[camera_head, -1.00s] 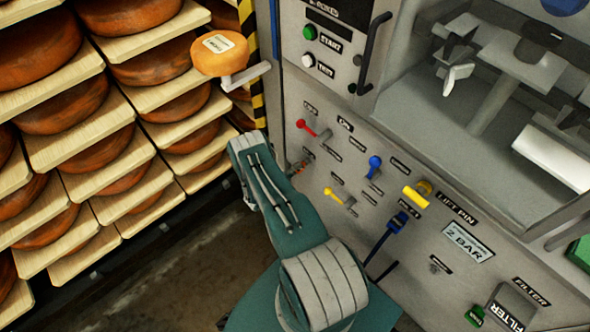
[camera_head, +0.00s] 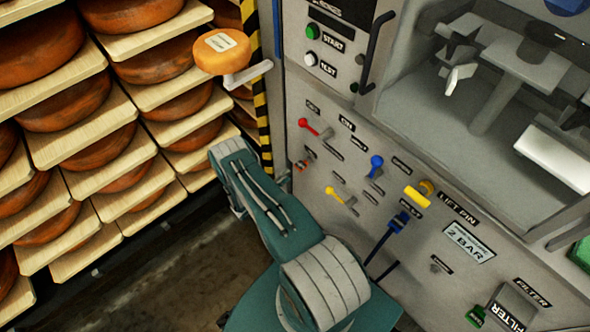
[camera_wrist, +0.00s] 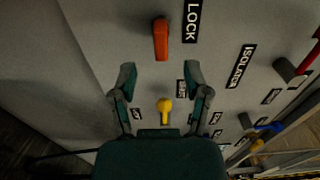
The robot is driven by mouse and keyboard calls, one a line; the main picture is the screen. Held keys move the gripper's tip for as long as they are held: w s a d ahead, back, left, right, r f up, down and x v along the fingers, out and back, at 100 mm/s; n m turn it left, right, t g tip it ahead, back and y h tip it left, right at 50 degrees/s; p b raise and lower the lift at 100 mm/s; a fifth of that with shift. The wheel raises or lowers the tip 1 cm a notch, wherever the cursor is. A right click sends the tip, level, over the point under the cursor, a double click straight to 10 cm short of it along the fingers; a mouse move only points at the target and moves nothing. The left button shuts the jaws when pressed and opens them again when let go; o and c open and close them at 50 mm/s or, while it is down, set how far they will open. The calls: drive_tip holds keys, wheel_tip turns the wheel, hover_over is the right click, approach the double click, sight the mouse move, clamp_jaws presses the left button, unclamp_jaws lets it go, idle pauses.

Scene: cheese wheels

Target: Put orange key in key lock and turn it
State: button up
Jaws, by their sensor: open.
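An orange key-like handle (camera_wrist: 161,39) stands out from the grey panel in the wrist view, beside the LOCK label; I cannot tell how it is seated. In the head view, a small orange-red piece (camera_head: 303,165) shows just right of my arm, probably the same handle. My gripper (camera_wrist: 160,75) is open and empty, fingers spread below the orange handle and apart from it. A yellow round-headed piece (camera_wrist: 165,105) lies in view between the fingers' bases, and I cannot tell what it is. The gripper's fingers are hidden in the head view.
The panel carries a red lever (camera_head: 309,124), a blue lever (camera_head: 375,164), a yellow lever (camera_head: 339,194) and a yellow lift pin handle (camera_head: 415,196). Shelves of cheese wheels (camera_head: 75,105) stand at left.

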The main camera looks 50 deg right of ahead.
drive_tip(key=a, duration=0.5)
drive_tip(key=shift+w+a, duration=0.3)
drive_tip(key=shift+a, duration=0.05)
drive_tip(key=w+a+r+m+g+y, duration=0.1)
drive_tip(key=a+r+m+y, duration=0.15)
drive_tip(key=r+m, duration=0.6)
drive_tip(key=w+a+r+m+g+y, duration=0.1)
drive_tip(key=w+a+r+m+y, duration=0.2)
drive_tip(key=r, duration=1)
drive_tip(key=a+r+m+g+y, duration=0.1)
drive_tip(key=r+m+y, duration=0.2)
drive_tip(key=r+m, duration=0.6)
drive_tip(key=s+a+r+m+t+y, duration=0.4)
drive_tip(key=s+a+r+m, duration=0.3)
drive_tip(key=r, duration=0.5)
drive_tip(key=s+a+r+m+t+y, duration=0.5)
drive_tip(key=s+a+r, duration=0.5)
drive_tip(key=s+r, duration=0.2)
drive_tip(key=shift+a+m+t, duration=0.25)
drive_tip(key=shift+m+t, duration=0.45)
drive_tip(key=shift+m, duration=0.45)
